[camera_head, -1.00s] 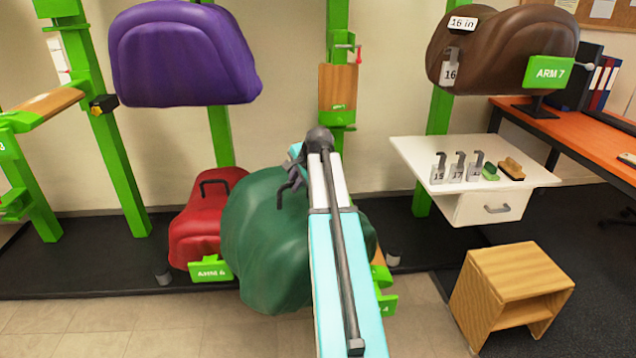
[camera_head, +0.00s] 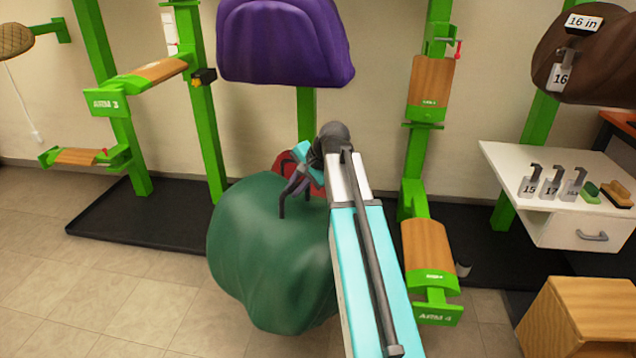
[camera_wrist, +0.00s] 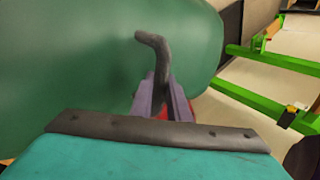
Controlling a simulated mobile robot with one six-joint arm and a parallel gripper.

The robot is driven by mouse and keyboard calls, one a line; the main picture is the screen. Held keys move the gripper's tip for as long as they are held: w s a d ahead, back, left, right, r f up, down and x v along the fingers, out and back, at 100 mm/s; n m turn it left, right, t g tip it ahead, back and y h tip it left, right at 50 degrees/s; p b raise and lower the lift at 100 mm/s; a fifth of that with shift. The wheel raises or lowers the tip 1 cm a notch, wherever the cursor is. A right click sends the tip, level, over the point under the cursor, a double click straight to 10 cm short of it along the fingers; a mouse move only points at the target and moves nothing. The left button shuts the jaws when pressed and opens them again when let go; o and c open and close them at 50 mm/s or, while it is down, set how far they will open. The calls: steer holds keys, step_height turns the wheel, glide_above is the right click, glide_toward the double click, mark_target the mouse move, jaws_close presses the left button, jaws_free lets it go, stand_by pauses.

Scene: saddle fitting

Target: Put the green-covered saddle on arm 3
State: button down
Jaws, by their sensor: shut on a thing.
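The green-covered saddle (camera_head: 265,255) hangs in the air in front of my arm, held by its dark hooked handle (camera_head: 283,203). My gripper (camera_head: 292,190) is shut on that handle. In the wrist view the bent handle (camera_wrist: 158,55) stands between the two purple-grey fingers of my gripper (camera_wrist: 163,100), with the green cover (camera_wrist: 70,60) behind. Arm 3 (camera_head: 150,76) is a green bracket with a wooden top at the upper left, and it is empty. Its label plate (camera_head: 104,103) faces the front. The saddle is to the right of and lower than arm 3.
A red saddle (camera_head: 284,160) is partly hidden behind the green one. Arm 4 (camera_head: 430,248) is empty on the right. A lower empty bracket (camera_head: 80,157) is at left. The left floor is clear.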

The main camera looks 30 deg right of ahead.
steer(key=s+a+n+g+y, duration=0.1)
steer(key=s+a+n+y, duration=0.2)
steer(key=a, duration=0.8)
steer(key=s+a+n+g+y+p, duration=0.1)
steer(key=s+a+n+g+p, duration=0.4)
steer(key=s+n+p, duration=0.5)
steer(key=shift+a+r+n+p, duration=0.3)
steer(key=shift+a+p, duration=0.2)
steer(key=shift+p, duration=3.25)
steer(key=shift+s+f, duration=0.15)
steer(key=shift+s, duration=0.1)
